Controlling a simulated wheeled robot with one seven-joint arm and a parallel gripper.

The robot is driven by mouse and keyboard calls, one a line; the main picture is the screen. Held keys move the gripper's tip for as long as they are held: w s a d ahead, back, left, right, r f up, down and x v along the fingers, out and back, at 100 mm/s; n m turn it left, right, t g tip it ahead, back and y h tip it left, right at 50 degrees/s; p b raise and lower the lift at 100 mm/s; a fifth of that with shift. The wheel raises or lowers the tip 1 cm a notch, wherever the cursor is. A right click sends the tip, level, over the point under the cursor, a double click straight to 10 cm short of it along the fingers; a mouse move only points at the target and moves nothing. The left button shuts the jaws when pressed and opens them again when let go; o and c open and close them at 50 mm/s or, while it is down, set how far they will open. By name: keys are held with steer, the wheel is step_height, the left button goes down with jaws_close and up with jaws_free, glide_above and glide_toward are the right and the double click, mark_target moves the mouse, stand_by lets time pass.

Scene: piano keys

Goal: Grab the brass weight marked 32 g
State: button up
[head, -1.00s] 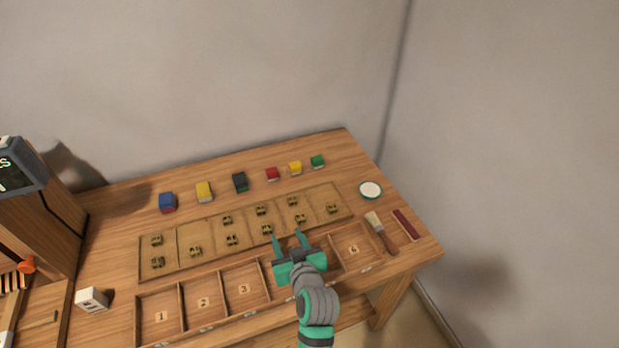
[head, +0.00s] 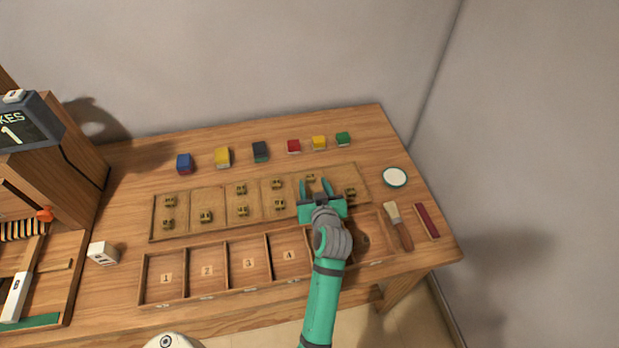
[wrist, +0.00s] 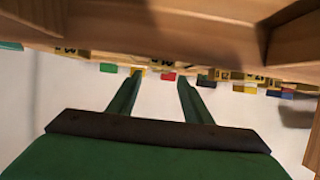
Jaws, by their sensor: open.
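Several small brass weights sit in a shallow wooden tray (head: 222,232). They include weights at its left (head: 168,224), middle (head: 242,211) and right end (head: 350,193). Their markings are too small to read in the head view, so I cannot tell which is the 32 g weight. My gripper (head: 316,184) is open and empty over the right part of the tray. Its fingers point toward the back, near a brass weight (head: 310,178), and its body hides part of the tray. In the wrist view, brass weights (wrist: 222,75) appear beyond the open fingers (wrist: 159,80); their marks are not clearly readable.
Coloured blocks, including a red one (head: 293,147), line the back. Numbered compartments (head: 227,263) lie in front of the tray. A round white dish (head: 394,177), a brush (head: 398,226) and a dark red bar (head: 427,220) are at right. A white block (head: 103,253) is at left.

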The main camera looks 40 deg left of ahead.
mark_target(310, 176)
steer(key=x, duration=0.4)
steer(key=shift+a, duration=0.15)
steer(key=c, duration=1.1)
steer(key=shift+c, duration=0.2)
